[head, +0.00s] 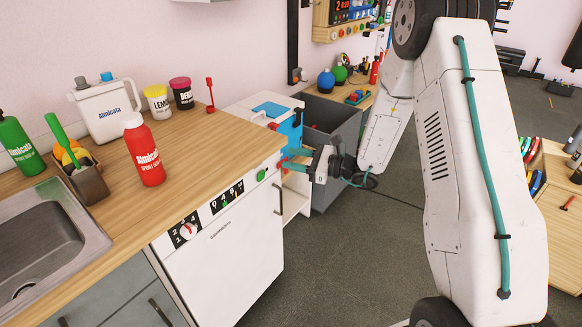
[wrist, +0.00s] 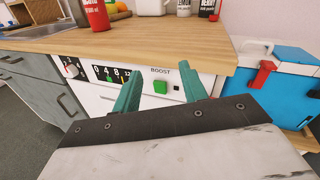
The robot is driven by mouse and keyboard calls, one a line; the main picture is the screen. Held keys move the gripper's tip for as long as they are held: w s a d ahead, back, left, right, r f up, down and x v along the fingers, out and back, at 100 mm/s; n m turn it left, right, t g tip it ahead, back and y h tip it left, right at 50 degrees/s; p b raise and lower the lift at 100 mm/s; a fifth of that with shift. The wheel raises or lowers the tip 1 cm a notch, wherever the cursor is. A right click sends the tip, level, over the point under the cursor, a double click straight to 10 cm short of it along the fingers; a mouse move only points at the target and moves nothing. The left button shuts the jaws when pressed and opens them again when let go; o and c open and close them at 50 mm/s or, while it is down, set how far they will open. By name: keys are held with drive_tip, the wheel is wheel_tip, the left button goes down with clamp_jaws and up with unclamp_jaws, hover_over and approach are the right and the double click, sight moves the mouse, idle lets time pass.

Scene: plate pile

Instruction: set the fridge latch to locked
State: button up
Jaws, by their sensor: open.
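My gripper (head: 290,159) is open and empty, with two teal fingers. In the head view it is beside the right end of the white appliance front. In the wrist view the gripper (wrist: 157,90) faces the front panel, with a green button marked BOOST (wrist: 160,87) seen between its fingers. A blue and white box (wrist: 290,62), perhaps the fridge, stands right of the counter with a red latch-like piece (wrist: 263,74) on it. The box also shows in the head view (head: 270,109), partly behind the fingers. I cannot tell whether the red piece is locked.
The white appliance (head: 225,262) has a black dial (head: 186,231), a display and a handle. The wooden counter (head: 200,150) holds a red bottle (head: 144,150), a white jug and tubs. A grey bin (head: 335,125) stands beyond the box.

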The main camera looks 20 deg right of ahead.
sight(285, 170)
drive_tip(key=w+d+f+m+t+h, duration=0.35)
drive_tip(key=d+f+m, duration=0.25)
drive_tip(key=f, duration=0.4)
drive_tip(key=x, duration=0.7)
drive_tip(key=shift+w+t, duration=0.35)
drive_tip(key=shift+t, duration=0.1)
drive_tip(key=shift+d+h, duration=0.1)
drive_tip(key=shift+h, duration=0.15)
clamp_jaws()
